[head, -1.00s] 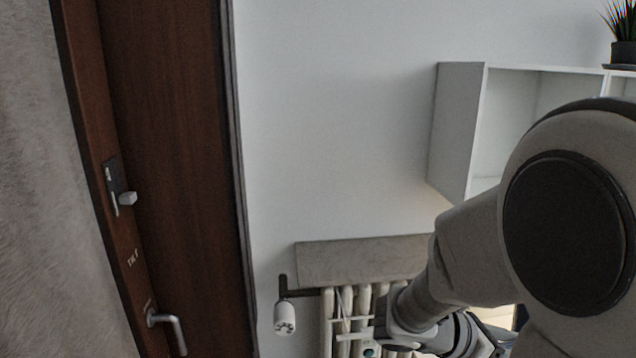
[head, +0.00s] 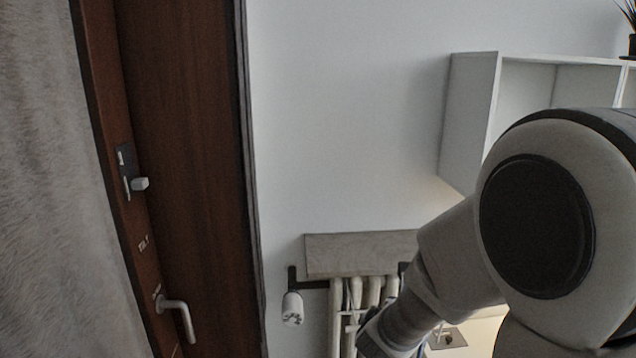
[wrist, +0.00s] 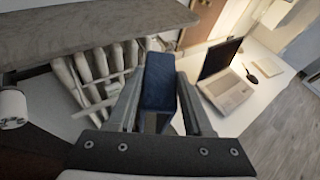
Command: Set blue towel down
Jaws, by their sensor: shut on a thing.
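The blue towel (wrist: 159,85) is a folded dark blue block between the fingers of my gripper (wrist: 158,95) in the wrist view. My gripper is shut on it and holds it up in front of the radiator and the white desk (wrist: 262,108). I cannot tell the height of the towel above the desk. In the head view my arm covers the gripper, and only a small bluish edge shows at the bottom.
An open laptop (wrist: 228,88) and a dark mouse (wrist: 252,79) sit on the desk. A radiator (wrist: 100,70) stands under a grey ledge (wrist: 95,30). White wall shelves (head: 470,120) hang at the right. A brown door (head: 185,150) is at the left.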

